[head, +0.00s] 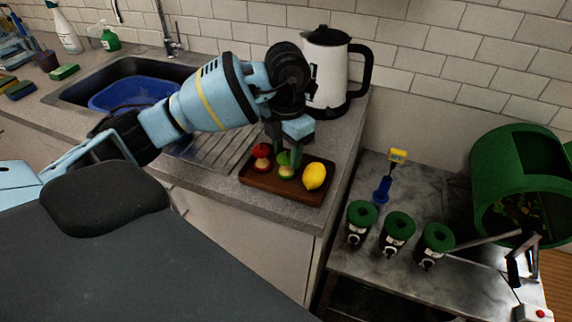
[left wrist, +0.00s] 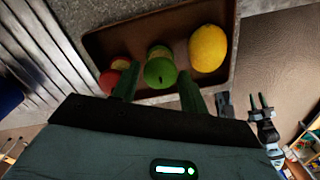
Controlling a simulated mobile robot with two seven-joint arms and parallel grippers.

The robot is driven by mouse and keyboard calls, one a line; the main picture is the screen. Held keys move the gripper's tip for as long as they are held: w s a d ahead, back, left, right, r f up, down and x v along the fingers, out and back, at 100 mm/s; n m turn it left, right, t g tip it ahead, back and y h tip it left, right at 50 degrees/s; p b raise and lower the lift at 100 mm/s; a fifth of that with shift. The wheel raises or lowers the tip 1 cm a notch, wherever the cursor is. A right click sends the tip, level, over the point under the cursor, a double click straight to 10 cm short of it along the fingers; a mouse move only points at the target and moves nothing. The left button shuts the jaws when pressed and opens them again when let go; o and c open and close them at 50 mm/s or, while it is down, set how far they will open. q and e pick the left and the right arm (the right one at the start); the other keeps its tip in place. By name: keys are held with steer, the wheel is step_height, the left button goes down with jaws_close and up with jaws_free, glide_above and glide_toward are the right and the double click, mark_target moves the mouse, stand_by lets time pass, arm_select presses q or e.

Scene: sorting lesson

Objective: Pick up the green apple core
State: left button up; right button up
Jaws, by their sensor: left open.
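The green apple core (head: 284,170) stands in the middle of a brown wooden tray (head: 247,181), between a red apple core (head: 262,152) and a lemon (head: 315,176). In the left wrist view the green core (left wrist: 160,71) shows its green end and a pale middle. My left gripper (head: 284,150) is open and reaches down over the tray. In the left wrist view its dark fingers (left wrist: 158,84) lie to the left and right of the green core. I cannot tell whether they touch it. The left finger partly covers the red core (left wrist: 109,80).
A white kettle (head: 327,75) stands behind the tray. A sink with a blue basin (head: 125,93) is to the left. On the lower table at right are green-topped canisters (head: 397,226), a blue and yellow tool (head: 383,187) and a green drum (head: 490,180).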

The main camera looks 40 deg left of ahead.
mark_target(286, 156)
arm_select(q)
steer(key=shift+f, duration=2)
steer(key=shift+c, duration=0.2)
steer(key=c, duration=0.5)
steer(key=shift+c, duration=0.2)
step_height(286, 156, up, 10)
steer(key=shift+r, duration=0.1)
